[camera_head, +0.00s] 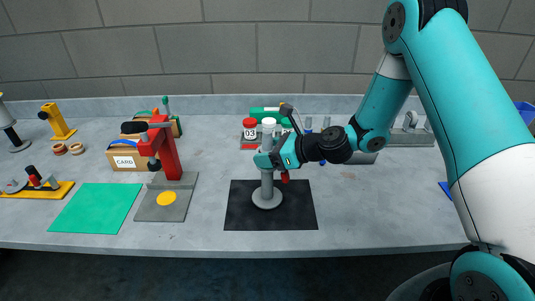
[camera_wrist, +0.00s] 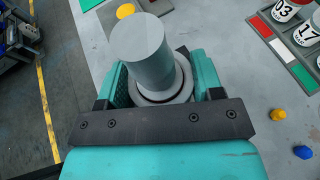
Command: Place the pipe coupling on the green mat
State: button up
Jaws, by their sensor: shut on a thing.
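The pale grey pipe coupling (camera_head: 268,127) is upright above the black mat (camera_head: 303,217); it also shows as a grey cylinder in the wrist view (camera_wrist: 143,48). My gripper (camera_head: 264,160) comes in from the right and is shut on it. The teal jaws sit on both sides of it in the wrist view (camera_wrist: 160,88). Below the jaws, a grey column and round foot (camera_head: 267,199) are on the mat. I cannot tell whether these belong to the coupling. The green mat (camera_head: 96,208) lies flat and bare at the front left.
A red press (camera_head: 170,158) with a yellow disc (camera_head: 166,198) on its grey plate stands between the two mats. Behind it are a cardboard box (camera_head: 127,158) and a yellow stand (camera_head: 58,122). A rack with numbered bottles (camera_head: 249,129) stands behind my gripper. The table's front right is clear.

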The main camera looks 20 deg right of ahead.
jog(key=shift+f, duration=0.45)
jog(key=o, duration=1.6)
jog(key=shift+f, duration=0.15)
jog(key=shift+c, duration=0.2)
